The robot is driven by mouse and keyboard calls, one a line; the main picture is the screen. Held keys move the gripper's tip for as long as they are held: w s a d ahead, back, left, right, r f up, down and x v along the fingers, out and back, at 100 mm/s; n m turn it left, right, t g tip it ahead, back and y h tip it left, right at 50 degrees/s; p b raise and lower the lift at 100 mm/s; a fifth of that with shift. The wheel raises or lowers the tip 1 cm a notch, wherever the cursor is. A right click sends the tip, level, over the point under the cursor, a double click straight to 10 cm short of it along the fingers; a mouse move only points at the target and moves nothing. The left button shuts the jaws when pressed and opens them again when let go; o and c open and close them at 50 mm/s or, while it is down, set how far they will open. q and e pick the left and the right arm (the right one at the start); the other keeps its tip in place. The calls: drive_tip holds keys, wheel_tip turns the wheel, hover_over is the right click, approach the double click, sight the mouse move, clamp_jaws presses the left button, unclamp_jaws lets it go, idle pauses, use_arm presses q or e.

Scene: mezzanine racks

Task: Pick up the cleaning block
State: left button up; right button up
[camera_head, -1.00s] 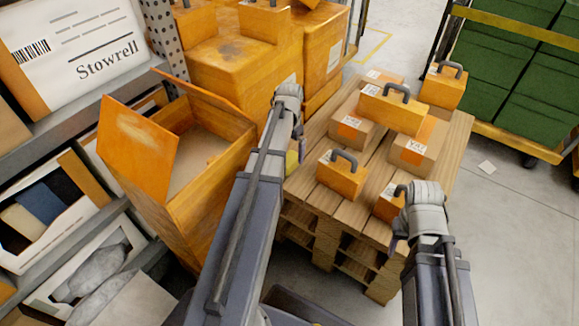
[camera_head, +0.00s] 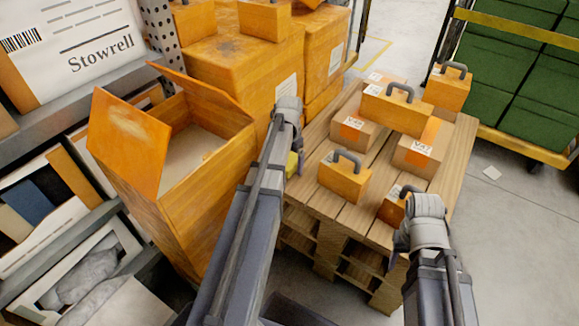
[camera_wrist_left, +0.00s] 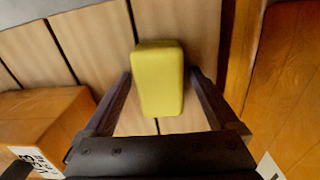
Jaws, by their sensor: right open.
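The cleaning block is a plain yellow block (camera_wrist_left: 160,85), seen in the left wrist view over wooden planks. In the head view only a bit of the yellow block (camera_head: 292,163) shows beside my left arm at the pallet's left edge. My left gripper (camera_wrist_left: 161,74) has its two fingers apart, one on each side of the block, with narrow gaps at the sides. My left gripper (camera_head: 297,150) is mostly hidden by its wrist in the head view. My right gripper (camera_head: 399,240) is open and empty near the pallet's front right corner.
The wooden pallet (camera_head: 300,218) carries several orange cases, such as one orange case (camera_head: 345,178), and cardboard boxes. A large open orange box (camera_head: 205,215) stands left of my left arm. A cart of green crates (camera_head: 515,85) is at the right.

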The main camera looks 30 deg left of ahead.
sight(289, 161)
use_arm(q)
drive_tip(key=c, duration=1.3)
wheel_tip(289, 161, up, 10)
drive_tip(key=p, duration=1)
drive_tip(key=o, duration=0.8)
drive_tip(key=c, duration=0.6)
drive_tip(key=shift+s, duration=0.1)
